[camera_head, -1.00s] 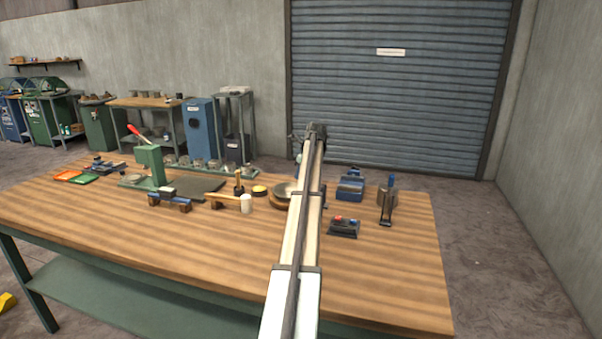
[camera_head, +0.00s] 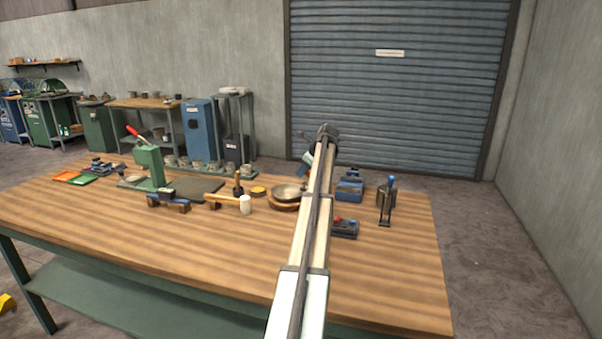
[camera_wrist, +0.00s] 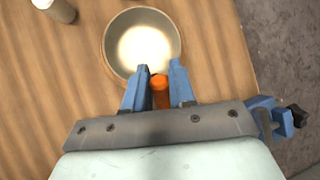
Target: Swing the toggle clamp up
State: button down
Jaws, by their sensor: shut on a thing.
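My gripper (camera_wrist: 160,88) has blue fingers, shut around an orange handle (camera_wrist: 160,83) that shows between them in the wrist view. The handle looks like the toggle clamp's grip; the rest of the clamp is hidden by the fingers and the wrist plate. The gripper is near the rim of a shiny metal bowl (camera_wrist: 118,50). In the head view the bowl (camera_head: 285,192) sits on a round wooden base (camera_head: 284,206), left of my arm. There, a small red spot shows beside my arm, and my arm hides much of that place.
A blue fixture (camera_head: 350,190) and a dark stand with a blue handle (camera_head: 387,205) are further right. The front of the wooden bench (camera_head: 190,245) is clear.

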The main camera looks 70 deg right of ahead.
jog(key=s+r+t, duration=0.1)
jog(key=s+t, duration=0.1)
jog(key=s+r+t, duration=0.1)
jog(key=t, duration=0.1)
jog(key=shift+s+r+m, duration=0.1)
jog(key=shift+s+m, duration=0.3)
jog(key=shift+s+r+m+t+h, duration=0.15)
jog(key=shift+s+r+t+h, duration=0.1)
jog(key=shift+s+t, duration=0.8)
jog(key=shift+s+r+m+t+h, duration=0.15)
jog(key=shift+s+t+h, duration=0.1)
jog(key=shift+s+t, duration=0.8)
jog(key=shift+w+t, duration=0.15)
jog(key=shift+t, duration=0.15)
jog(key=c, duration=1.1)
grip_release()
jog(key=shift+o, duration=0.2)
notch_tip(320, 180, up, 10)
